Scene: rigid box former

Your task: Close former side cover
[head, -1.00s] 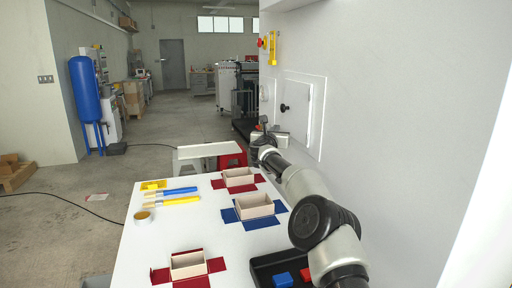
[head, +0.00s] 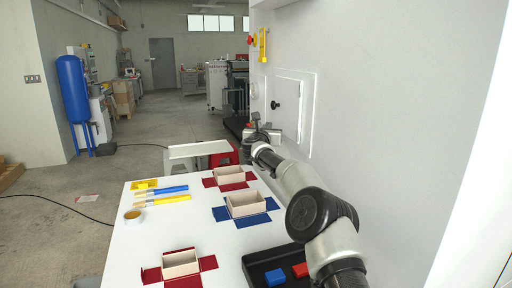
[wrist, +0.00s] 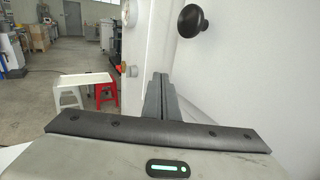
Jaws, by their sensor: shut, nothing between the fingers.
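The side cover (head: 287,95) is a pale panel with a black knob (head: 275,105), set in a raised frame on the white wall of the former. It seems to stand a little out of its frame, but its angle is hard to tell. In the wrist view the knob (wrist: 190,21) is at the upper right, above and apart from the fingers. My gripper (wrist: 160,97) is shut and empty, its dark fingers together. In the head view my gripper (head: 262,129) is just below the cover. I cannot tell whether the fingertips touch the cover.
The white table (head: 180,221) below holds box trays on red and blue blanks, brushes, and a black tray (head: 254,262) with red and blue blocks. A small white table (head: 199,149) and red stool (head: 224,157) stand beyond. Yellow and red fittings (head: 263,44) are on the wall above.

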